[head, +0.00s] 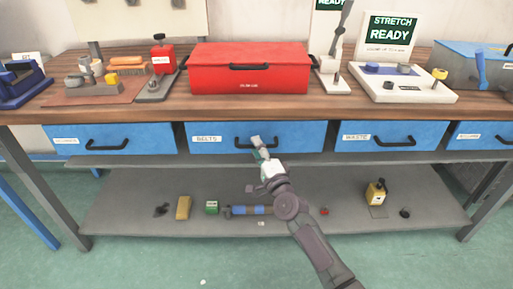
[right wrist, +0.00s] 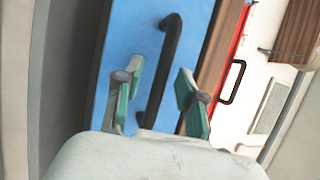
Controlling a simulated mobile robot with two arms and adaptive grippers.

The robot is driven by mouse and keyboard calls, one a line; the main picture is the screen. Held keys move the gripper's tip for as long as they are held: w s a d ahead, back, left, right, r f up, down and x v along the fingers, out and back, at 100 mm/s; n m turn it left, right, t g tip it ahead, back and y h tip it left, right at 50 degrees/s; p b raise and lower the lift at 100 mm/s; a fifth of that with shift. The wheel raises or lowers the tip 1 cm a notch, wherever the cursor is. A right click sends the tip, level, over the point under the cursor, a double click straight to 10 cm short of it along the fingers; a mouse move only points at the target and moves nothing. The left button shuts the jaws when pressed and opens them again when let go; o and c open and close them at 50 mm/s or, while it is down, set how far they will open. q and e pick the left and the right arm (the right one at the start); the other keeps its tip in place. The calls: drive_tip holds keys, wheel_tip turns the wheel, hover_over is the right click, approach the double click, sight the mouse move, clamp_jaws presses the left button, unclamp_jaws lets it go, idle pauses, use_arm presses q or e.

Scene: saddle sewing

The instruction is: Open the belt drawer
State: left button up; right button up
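The belt drawer (head: 300,134) is the blue drawer with the "BELTS" label (head: 206,139), under the bench top. It looks closed, its front in line with the neighbouring drawers. Its black bar handle (head: 273,146) is partly covered by my right gripper (head: 257,143) in the head view. In the right wrist view the two green-padded fingers of my right gripper (right wrist: 157,88) are spread apart. The drawer handle (right wrist: 170,65) shows between them in front of the blue drawer face (right wrist: 135,50). Whether the fingers touch it I cannot tell. My left gripper is out of view.
Blue drawers flank it, one labelled "WASTE" (head: 415,132) at right and another (head: 140,139) at left. A red toolbox (head: 248,75) stands on the wooden bench top (head: 150,110).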

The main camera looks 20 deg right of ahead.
drive_tip(key=shift+w, duration=0.45)
clamp_jaws()
